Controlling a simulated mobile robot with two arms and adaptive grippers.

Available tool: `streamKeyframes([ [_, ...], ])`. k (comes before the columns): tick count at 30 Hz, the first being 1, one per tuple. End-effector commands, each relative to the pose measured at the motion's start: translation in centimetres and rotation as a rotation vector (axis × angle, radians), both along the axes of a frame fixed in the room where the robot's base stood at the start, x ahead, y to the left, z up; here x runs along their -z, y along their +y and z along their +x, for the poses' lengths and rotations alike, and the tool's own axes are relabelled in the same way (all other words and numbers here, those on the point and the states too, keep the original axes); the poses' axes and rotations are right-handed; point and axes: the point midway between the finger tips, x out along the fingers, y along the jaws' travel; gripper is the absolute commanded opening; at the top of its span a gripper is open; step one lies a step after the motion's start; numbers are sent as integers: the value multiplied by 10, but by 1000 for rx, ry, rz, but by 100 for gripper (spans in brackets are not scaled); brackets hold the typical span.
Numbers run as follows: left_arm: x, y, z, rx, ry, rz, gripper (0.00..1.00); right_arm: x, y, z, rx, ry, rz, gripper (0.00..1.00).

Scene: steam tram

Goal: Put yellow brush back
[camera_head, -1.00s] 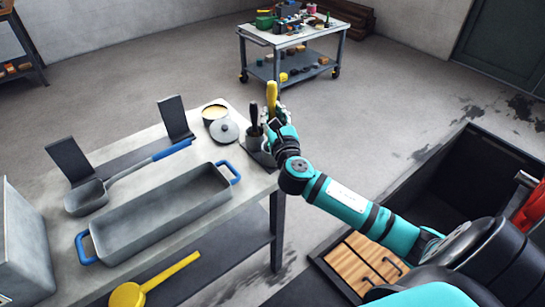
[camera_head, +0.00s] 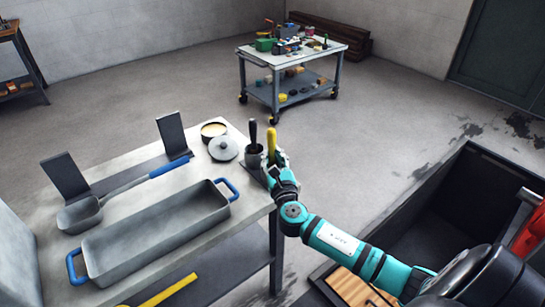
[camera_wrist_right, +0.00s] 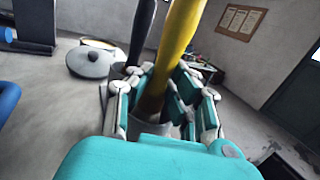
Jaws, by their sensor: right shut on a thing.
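The yellow brush (camera_head: 271,142) is upright in my right gripper (camera_head: 277,163), which is shut around its handle at the table's far right corner. In the wrist view the yellow handle (camera_wrist_right: 178,48) passes down between the fingers (camera_wrist_right: 163,95). A grey cylindrical part (camera_wrist_right: 150,130) shows below, but I cannot tell if the brush is inside it. The bristle end is hidden. Just left stands a dark cup (camera_head: 255,153) with a black-handled brush (camera_head: 252,132) in it. My left gripper is not in view.
The grey table (camera_head: 135,160) also holds a lidless pot (camera_head: 213,131), a round lid (camera_head: 223,149), a blue-handled ladle (camera_head: 120,188) and a long blue-handled trough (camera_head: 160,235). A wheeled cart (camera_head: 290,65) stands behind. The floor right of the table is clear up to a dark pit.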

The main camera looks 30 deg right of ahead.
Motion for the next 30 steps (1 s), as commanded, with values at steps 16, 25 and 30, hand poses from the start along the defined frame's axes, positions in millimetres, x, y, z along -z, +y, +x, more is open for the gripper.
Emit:
streamKeyframes([
  [16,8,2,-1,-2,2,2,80,13,0,0,0,2,1,20],
  [25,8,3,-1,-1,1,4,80,14,-1,-1,2,4,1,39],
  [30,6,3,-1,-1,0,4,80,10,-1,-1,3,4,1,39],
])
